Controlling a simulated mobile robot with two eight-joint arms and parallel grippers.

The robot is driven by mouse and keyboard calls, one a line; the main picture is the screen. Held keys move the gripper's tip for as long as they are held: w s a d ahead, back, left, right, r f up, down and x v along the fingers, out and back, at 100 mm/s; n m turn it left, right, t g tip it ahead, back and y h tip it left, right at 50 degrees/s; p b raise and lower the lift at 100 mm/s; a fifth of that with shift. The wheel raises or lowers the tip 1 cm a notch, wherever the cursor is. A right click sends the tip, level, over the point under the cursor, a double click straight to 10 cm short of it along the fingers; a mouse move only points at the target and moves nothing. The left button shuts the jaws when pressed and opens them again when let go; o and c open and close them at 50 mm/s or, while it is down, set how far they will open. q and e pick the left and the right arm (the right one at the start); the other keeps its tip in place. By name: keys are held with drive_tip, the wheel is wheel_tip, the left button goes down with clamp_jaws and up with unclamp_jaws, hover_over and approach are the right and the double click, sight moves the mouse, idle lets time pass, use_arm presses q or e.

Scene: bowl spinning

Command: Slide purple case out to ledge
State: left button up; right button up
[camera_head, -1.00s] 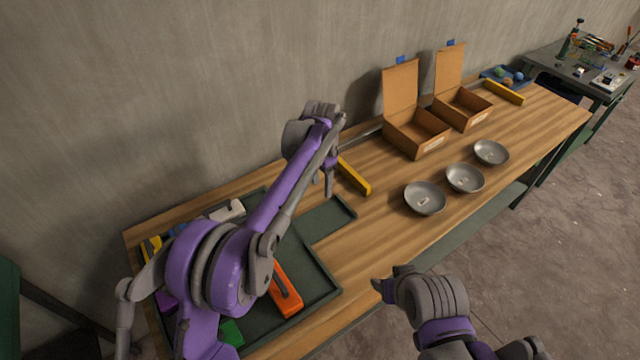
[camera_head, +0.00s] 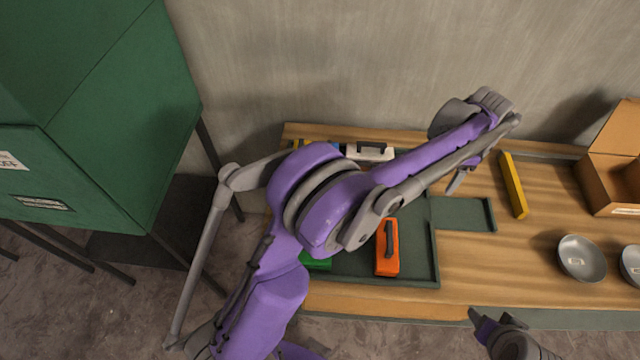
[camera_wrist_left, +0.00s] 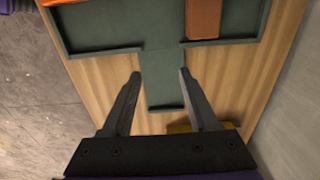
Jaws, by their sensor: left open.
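The purple case does not show in the head view now; my left arm covers much of the dark green tray (camera_head: 437,270). The ledge (camera_head: 463,215) juts from the tray's right side and is bare. My left gripper (camera_head: 462,178) is above the table by the back of the ledge. In the left wrist view my gripper (camera_wrist_left: 161,74) is open and empty, its fingers on either side of the ledge (camera_wrist_left: 162,88). The tip of my right gripper (camera_head: 476,318) shows at the bottom edge; its opening is unclear.
The tray holds an orange case (camera_head: 387,255), a green case (camera_head: 318,264) and a whitish case (camera_head: 370,151). A yellow bar (camera_head: 513,187) lies right of the ledge. Bowls (camera_head: 582,258) and an open cardboard box (camera_head: 612,180) stand farther right. A green cabinet (camera_head: 125,120) is left.

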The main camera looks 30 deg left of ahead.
use_arm(q)
drive_tip(key=s+a, duration=0.5)
drive_tip(key=a, duration=0.5)
drive_tip(key=s+a, duration=0.6)
drive_tip(key=a, duration=0.4)
drive_tip(key=s+a+b, duration=0.1)
drive_tip(key=s+a, duration=0.4)
drive_tip(key=a, duration=0.5)
drive_tip(key=shift+s+a, duration=0.3)
drive_tip(key=shift+s, duration=0.1)
wheel_tip(320, 180, down, 6)
drive_tip(key=b, duration=0.3)
drive_tip(key=shift+s+b, duration=0.15)
drive_tip(key=shift+b, duration=0.2)
drive_tip(key=shift+f, duration=0.35)
drive_tip(key=shift+w+f+b, duration=0.25)
drive_tip(key=shift+f+b, duration=0.2)
use_arm(e)
wheel_tip(320, 180, down, 8)
drive_tip(key=s, duration=0.2)
drive_tip(key=shift+s+g, duration=0.3)
drive_tip(key=shift+r, duration=0.15)
use_arm(q)
clamp_jaws()
drive_tip(key=shift+d, duration=0.1)
